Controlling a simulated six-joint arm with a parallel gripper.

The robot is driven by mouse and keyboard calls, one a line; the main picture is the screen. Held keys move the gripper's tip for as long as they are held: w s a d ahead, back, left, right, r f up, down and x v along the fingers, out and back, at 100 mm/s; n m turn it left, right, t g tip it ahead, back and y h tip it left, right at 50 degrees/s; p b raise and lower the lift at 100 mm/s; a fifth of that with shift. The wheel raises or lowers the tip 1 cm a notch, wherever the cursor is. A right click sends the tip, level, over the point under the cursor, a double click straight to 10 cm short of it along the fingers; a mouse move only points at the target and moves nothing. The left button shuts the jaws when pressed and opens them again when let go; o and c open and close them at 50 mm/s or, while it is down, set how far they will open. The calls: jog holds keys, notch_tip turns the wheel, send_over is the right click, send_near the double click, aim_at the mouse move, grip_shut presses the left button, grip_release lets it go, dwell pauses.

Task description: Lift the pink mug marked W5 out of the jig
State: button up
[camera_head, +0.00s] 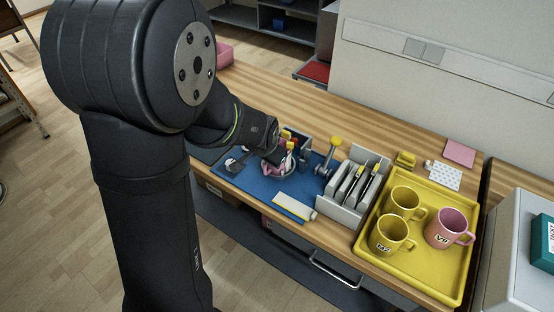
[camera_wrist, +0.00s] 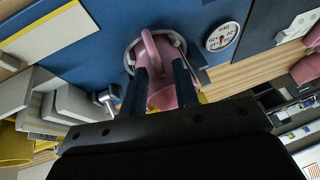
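The pink mug (camera_head: 290,160) sits in the round grey jig (camera_head: 283,174) on the blue mat, largely hidden behind my gripper in the head view. In the wrist view the pink mug (camera_wrist: 152,50) lies inside the grey ring of the jig (camera_wrist: 129,60), with its handle toward the camera. The W5 mark is not visible. My gripper (camera_wrist: 159,73) has its two dark fingers apart, one on each side of the handle, with a gap visible. My gripper (camera_head: 279,151) is low over the jig in the head view.
Right of the jig stand a yellow-knobbed lever (camera_head: 334,143) and a grey slotted rack (camera_head: 345,212). A yellow tray (camera_head: 448,275) holds two yellow mugs and another pink mug (camera_head: 446,229). A round dial (camera_wrist: 222,36) is close beside the jig. A white-and-yellow piece (camera_head: 293,206) lies in front.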

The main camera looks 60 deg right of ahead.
grip_shut()
dwell(1.2)
